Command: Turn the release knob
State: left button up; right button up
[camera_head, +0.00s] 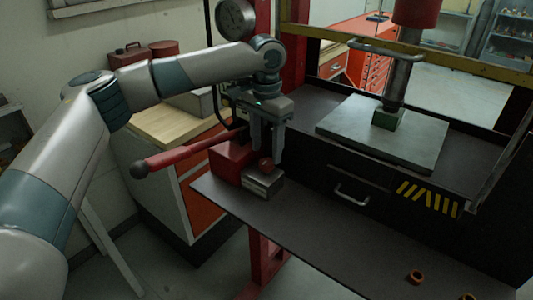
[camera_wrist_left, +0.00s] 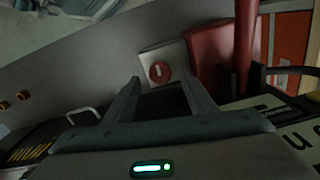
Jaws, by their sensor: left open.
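The release knob (camera_head: 265,164) is a small red round knob on a grey block (camera_head: 263,184) beside the red pump body (camera_head: 230,160). In the left wrist view the knob (camera_wrist_left: 159,72) shows a pale mark on its face and sits on a light plate (camera_wrist_left: 149,58). My left gripper (camera_head: 268,153) is open and empty, pointing down just above the knob. In the wrist view the knob appears between the two fingertips (camera_wrist_left: 160,80), seemingly beyond them; I cannot tell the exact gap. My right gripper is not in view.
A red lever (camera_head: 185,153) with a dark end sticks out left from the pump. A press plate (camera_head: 384,135) stands behind, with a drawer handle (camera_head: 351,195) below. The bench front is mostly clear.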

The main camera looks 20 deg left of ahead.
aim_at(267, 161)
pick_arm(q)
jog(key=shift+f+p, duration=0.35)
jog(key=shift+f, duration=1.5)
jog(key=c, duration=1)
